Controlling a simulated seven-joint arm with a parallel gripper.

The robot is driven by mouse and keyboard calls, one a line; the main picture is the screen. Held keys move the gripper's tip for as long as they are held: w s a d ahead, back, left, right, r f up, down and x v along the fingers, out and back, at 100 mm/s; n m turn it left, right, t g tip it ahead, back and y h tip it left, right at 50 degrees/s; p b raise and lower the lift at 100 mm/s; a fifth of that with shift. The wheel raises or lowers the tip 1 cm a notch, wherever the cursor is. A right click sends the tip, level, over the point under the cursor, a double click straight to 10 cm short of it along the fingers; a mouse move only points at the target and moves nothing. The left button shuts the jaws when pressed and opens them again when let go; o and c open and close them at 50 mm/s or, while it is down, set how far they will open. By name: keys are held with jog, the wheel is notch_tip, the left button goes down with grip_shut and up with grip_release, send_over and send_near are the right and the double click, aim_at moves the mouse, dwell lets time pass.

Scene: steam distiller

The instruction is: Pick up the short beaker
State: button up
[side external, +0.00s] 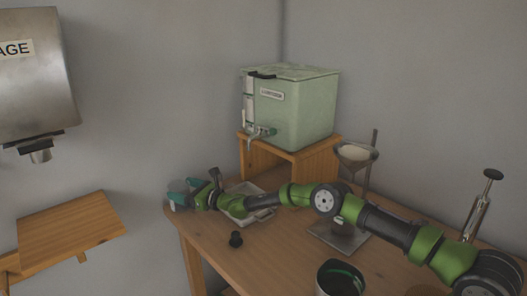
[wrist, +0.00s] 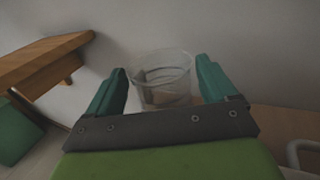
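The short beaker (wrist: 163,82) is clear glass and stands upright at the far left end of the table in the wrist view. My gripper (wrist: 160,76) has its two teal fingers spread, one on each side of the beaker. The beaker sits between and slightly beyond the fingers, with no clear contact. In the side external view, my gripper (side external: 183,188) is low at the table's left corner. The beaker is hard to tell apart from the teal fingers there.
A pale tray (side external: 262,213) lies partly behind my arm. A green tank (side external: 290,108) stands on a wooden box. A funnel stand (side external: 357,153) and a dark-rimmed pot (side external: 340,275) are to the right.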

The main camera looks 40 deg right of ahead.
jog(key=c, duration=0.7)
jog(key=shift+r, duration=0.1)
jog(key=shift+c, duration=0.6)
jog(key=shift+r, duration=0.1)
